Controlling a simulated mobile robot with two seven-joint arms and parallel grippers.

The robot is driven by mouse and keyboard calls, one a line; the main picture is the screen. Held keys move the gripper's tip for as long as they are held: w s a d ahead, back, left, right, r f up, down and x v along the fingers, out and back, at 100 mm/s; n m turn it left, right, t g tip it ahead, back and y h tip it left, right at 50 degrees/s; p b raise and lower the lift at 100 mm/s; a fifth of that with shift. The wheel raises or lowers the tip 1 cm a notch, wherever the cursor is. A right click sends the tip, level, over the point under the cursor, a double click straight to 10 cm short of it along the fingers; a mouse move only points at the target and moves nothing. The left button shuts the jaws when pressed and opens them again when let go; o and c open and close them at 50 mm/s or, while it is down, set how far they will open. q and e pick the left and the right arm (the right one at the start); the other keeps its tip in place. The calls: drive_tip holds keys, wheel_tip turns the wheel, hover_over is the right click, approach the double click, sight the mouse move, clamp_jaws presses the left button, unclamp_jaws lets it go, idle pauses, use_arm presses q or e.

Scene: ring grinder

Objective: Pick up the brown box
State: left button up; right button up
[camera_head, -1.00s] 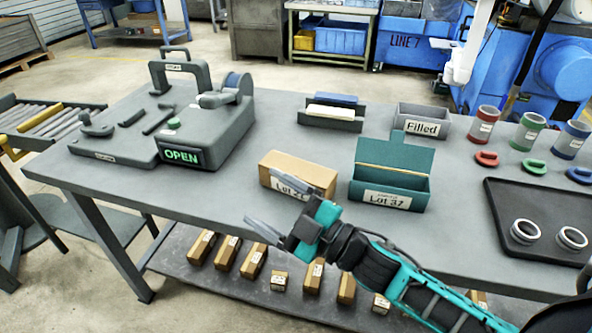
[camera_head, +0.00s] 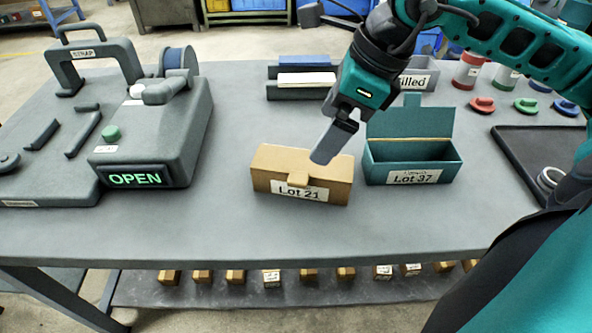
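The brown box (camera_head: 272,168) sits closed on the grey table, with a "Lot 21" label and a small tab on its front. My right gripper (camera_head: 324,150) comes in from the upper right and points down at the box's right part. A grey finger overlaps the box's top right edge in the picture; I cannot tell if it touches. The fingers show nearly edge-on, so their opening is unclear. My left gripper is not in view.
The open teal "Lot 37" box (camera_head: 412,160) stands close to the right of the brown box. A grey machine with a green "OPEN" display (camera_head: 136,179) is at left. A dark tray (camera_head: 520,150) is at right. The table (camera_head: 250,228) is clear in front of the brown box.

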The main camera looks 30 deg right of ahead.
sight(300, 167)
drive_tip(key=x, duration=0.6)
drive_tip(key=shift+s, duration=0.1)
drive_tip(key=shift+x, duration=3.2)
drive_tip(key=shift+a+r, duration=0.1)
drive_tip(key=c, duration=0.6)
